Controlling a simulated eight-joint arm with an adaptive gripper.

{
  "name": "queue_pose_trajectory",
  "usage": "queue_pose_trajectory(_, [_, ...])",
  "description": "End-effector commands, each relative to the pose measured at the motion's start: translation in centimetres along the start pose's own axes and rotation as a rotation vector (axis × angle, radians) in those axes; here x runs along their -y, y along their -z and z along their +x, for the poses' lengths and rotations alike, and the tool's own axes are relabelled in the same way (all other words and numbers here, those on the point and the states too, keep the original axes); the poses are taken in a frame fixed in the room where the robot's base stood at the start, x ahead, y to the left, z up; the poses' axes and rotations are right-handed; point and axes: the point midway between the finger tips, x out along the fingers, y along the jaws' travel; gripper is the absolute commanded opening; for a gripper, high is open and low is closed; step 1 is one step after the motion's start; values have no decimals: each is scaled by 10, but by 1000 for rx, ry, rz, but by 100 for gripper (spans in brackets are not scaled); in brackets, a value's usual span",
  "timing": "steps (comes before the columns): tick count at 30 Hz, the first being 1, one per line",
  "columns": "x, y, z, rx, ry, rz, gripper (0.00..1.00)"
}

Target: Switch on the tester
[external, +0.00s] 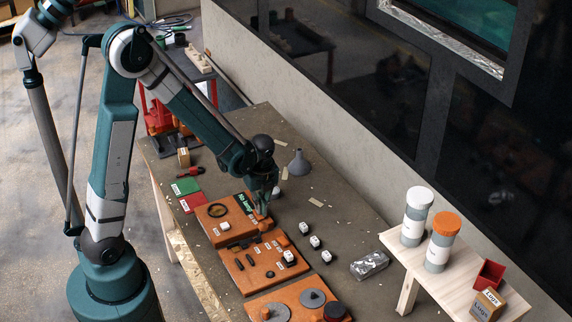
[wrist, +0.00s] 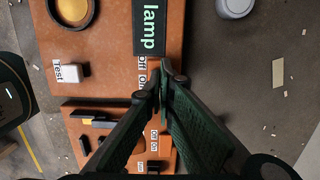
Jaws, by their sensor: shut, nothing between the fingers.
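The tester is an orange panel (external: 238,226) on the bench, also in the wrist view (wrist: 108,50). It bears a dark display (wrist: 147,30) with green letters reading "lamp"; in the external view the display (external: 243,202) seems to read "No lamp". A dark ring (wrist: 72,10) with a yellow inside and a white button (wrist: 77,70) labelled "Test" are on it. An "Off On" label (wrist: 141,76) lies just left of my fingertips in the wrist view. My gripper (external: 262,212) is shut and empty at the panel's right edge; it shows in the wrist view (wrist: 161,76).
A second orange panel (external: 238,277) with dark bars and a third (external: 285,298) with grey discs lie nearer. Several white blocks (external: 315,242) and a grey funnel (external: 299,163) stand to the right. A wooden shelf (external: 455,280) with canisters stands at far right.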

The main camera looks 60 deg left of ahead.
Motion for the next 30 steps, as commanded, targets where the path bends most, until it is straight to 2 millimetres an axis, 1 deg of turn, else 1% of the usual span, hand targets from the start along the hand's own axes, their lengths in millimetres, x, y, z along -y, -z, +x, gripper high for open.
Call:
queue_pose_trajectory(1, [-1, 1, -8, -1, 0, 1, 0])
queue_pose_trajectory(8, [-3, 3, -39, -2, 1, 3, 0])
queue_pose_trajectory(14, [-2, 4, -60, -3, 1, 3, 0])
queue_pose_trajectory(24, [-3, 4, -104, -3, 1, 3, 0])
queue_pose_trajectory(30, [-2, 4, -123, -3, 1, 3, 0])
